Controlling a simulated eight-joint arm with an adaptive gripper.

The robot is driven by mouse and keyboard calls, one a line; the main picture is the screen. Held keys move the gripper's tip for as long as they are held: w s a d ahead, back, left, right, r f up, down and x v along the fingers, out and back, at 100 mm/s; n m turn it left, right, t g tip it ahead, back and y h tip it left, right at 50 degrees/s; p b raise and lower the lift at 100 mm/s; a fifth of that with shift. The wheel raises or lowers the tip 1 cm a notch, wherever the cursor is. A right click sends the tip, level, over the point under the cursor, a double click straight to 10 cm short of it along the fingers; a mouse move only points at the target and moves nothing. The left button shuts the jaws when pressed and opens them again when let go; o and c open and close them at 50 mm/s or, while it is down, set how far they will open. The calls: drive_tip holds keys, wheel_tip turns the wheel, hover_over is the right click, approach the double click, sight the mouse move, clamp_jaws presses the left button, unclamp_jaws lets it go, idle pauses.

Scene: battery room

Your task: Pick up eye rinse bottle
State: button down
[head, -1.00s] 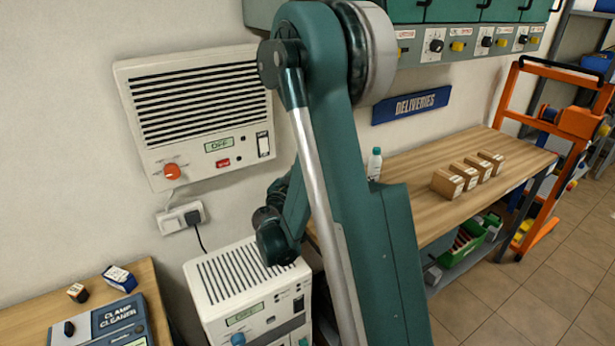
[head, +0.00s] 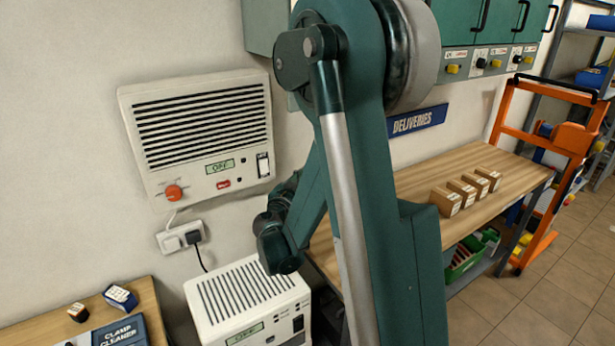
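The eye rinse bottle is not visible now. A small pale bottle with a green cap stood on the wooden bench (head: 400,180) a second ago, and my arm now covers that spot. My arm's large green links fill the middle of the head view. A lower part of my arm reaches down and left, ending in view at a dark joint above the white floor-standing unit. My gripper's fingers do not show in the head view.
Several small cardboard boxes (head: 467,190) stand on the bench, with a green crate (head: 466,262) below. An orange trolley (head: 545,150) stands at right. Bench around the boxes is clear.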

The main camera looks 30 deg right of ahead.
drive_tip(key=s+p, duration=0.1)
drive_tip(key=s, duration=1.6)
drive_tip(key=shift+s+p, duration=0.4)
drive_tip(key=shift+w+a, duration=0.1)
